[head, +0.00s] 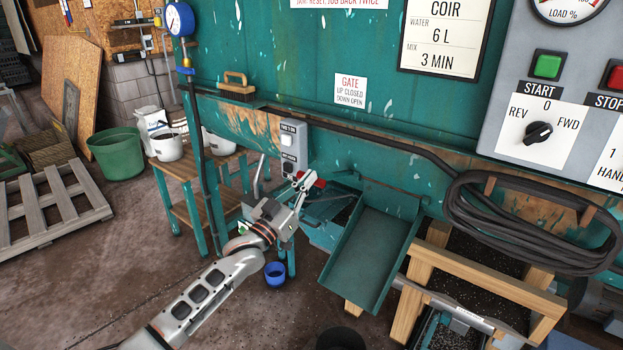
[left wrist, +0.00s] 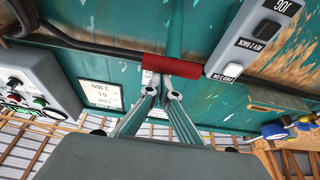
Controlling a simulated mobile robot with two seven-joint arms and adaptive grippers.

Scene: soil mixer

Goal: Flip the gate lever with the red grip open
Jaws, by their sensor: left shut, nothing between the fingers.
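The gate lever's red grip (head: 319,183) shows in the head view just right of my left gripper's fingertips, in front of the teal machine wall. In the left wrist view the red grip (left wrist: 170,66) lies crosswise right at the fingertips. A gate sign (head: 350,89) reads up closed, down open. My right gripper is not in view.
A small grey jog button box (head: 294,148) is on the wall just above the gripper. A teal chute (head: 365,262) slopes down at its right. A coiled black hose (head: 530,230) hangs further right.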

